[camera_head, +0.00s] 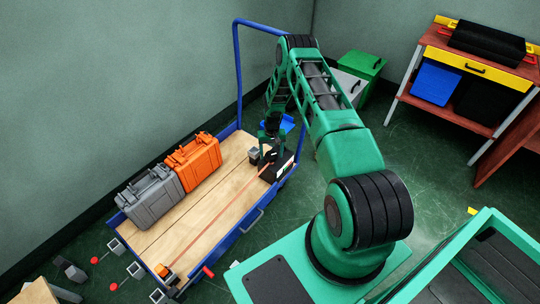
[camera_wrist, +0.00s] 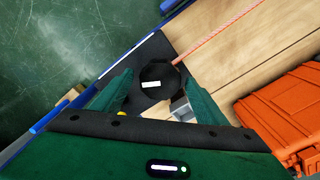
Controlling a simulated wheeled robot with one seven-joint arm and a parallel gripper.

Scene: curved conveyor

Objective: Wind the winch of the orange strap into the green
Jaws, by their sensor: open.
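The orange strap (camera_head: 222,212) runs straight along the wooden bed of a blue cart, and it also shows in the wrist view (camera_wrist: 222,42). It ends at a dark winch (camera_head: 277,172) at the cart's far end. In the wrist view the winch has a black many-sided knob (camera_wrist: 157,76) with a white mark. My gripper (camera_head: 270,148) is over the winch. In the wrist view its green fingers (camera_wrist: 159,88) are open, one on each side of the knob; I cannot tell whether they touch it. No green zone of a scale can be made out.
A grey case (camera_head: 150,197) and an orange case (camera_head: 194,161) stand on the left of the cart bed (camera_head: 215,229). The cart's tall blue handle (camera_head: 238,70) rises behind my arm. A wall is close on the left. A red workbench (camera_head: 470,55) stands at the back right.

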